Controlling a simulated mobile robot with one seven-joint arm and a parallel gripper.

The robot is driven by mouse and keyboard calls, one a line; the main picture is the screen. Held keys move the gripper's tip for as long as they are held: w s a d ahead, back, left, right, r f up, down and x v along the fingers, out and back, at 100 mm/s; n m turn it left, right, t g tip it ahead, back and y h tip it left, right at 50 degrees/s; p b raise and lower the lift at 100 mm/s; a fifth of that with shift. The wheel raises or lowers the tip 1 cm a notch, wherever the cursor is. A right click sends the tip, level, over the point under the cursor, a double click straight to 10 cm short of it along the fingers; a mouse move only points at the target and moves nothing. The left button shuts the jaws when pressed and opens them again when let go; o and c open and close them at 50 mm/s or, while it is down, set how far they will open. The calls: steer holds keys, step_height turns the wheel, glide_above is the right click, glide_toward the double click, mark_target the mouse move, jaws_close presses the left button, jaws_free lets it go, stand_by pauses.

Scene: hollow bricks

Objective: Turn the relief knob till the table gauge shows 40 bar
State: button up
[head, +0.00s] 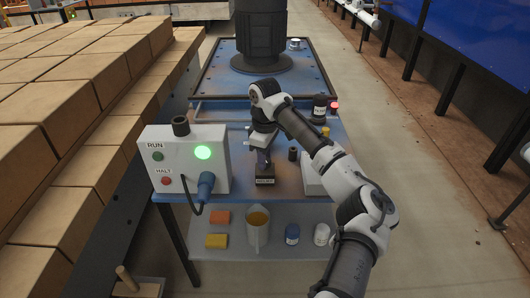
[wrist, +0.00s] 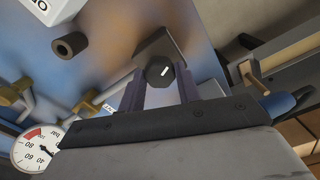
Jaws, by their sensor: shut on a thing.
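The relief knob (wrist: 160,72) is a dark round knob with a white mark, in front of a dark block in the wrist view. The block (head: 265,176) with a small label stands on the blue table in the head view. My gripper (head: 263,160) reaches down to it, and its purple fingers (wrist: 160,88) are shut on the knob, one on each side. The table gauge (wrist: 39,147) is a white dial with a red zone at the lower left of the wrist view, partly cut off.
A control box (head: 185,160) with a lit green lamp, RUN and HALT buttons stands left of my gripper. A white box (head: 315,178) stands close on the right. A jug (head: 257,228) and several small items sit on the lower shelf.

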steer(key=m+p, duration=0.4)
steer(key=p, duration=0.1)
steer(key=shift+r+p, duration=0.3)
steer(key=m+p, duration=0.2)
steer(key=p, duration=0.1)
steer(key=shift+f+m, duration=0.1)
steer(key=shift+m, duration=0.3)
steer(key=shift+f+m+p, duration=0.1)
steer(key=shift+m+p, duration=0.5)
steer(key=shift+p, duration=0.15)
steer(key=shift+f, duration=0.1)
steer(key=o, duration=1)
steer(key=shift+c, duration=0.2)
step_height(320, 180, up, 14)
steer(key=p, duration=0.2)
